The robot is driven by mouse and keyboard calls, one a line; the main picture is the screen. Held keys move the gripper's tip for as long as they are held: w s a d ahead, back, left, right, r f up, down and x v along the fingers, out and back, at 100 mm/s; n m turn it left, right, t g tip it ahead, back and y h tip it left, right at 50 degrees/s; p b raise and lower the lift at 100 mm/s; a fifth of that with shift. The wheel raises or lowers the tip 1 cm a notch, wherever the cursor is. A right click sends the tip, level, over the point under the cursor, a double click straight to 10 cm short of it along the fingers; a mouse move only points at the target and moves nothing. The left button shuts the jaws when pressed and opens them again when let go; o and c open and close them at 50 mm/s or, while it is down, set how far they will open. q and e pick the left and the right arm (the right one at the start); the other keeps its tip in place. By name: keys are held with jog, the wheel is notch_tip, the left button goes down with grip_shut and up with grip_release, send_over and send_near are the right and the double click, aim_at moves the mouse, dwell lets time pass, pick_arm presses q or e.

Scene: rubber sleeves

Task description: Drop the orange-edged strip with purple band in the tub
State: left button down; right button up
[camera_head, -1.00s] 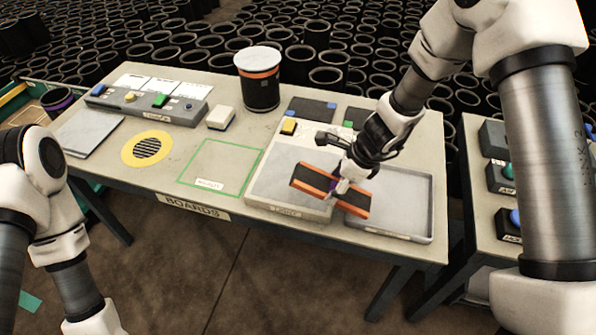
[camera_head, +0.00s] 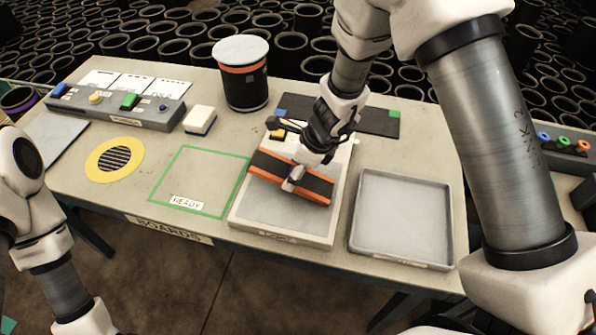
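My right gripper (camera_head: 296,172) is shut on the middle of a dark strip with orange edges (camera_head: 316,188). The strip lies across the view over the pale light panel (camera_head: 285,212), tilted down to the right. I cannot tell whether it touches the panel. The gripper covers the strip's middle, and I see no clear purple band on it now. A black tub with an orange band and a pale top (camera_head: 242,86) stands at the back of the table. A dark round container with a purple rim (camera_head: 18,101) is at the far left edge. My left gripper is out of view.
An empty grey tray (camera_head: 401,258) lies right of the panel. A green-outlined square marked READY (camera_head: 196,178) is bare. A yellow ring with a grille (camera_head: 115,160), a white block (camera_head: 200,119) and a button box (camera_head: 116,107) are to the left.

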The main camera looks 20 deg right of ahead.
jog(key=shift+d, duration=0.25)
jog(key=shift+a, duration=0.15)
jog(key=shift+s+a+f, duration=0.1)
jog(key=shift+a+f, duration=0.1)
jog(key=o, duration=1.4)
jog(key=shift+d, duration=0.1)
jog(key=shift+c, duration=0.2)
jog(key=shift+o, duration=0.4)
jog(key=shift+d, duration=0.1)
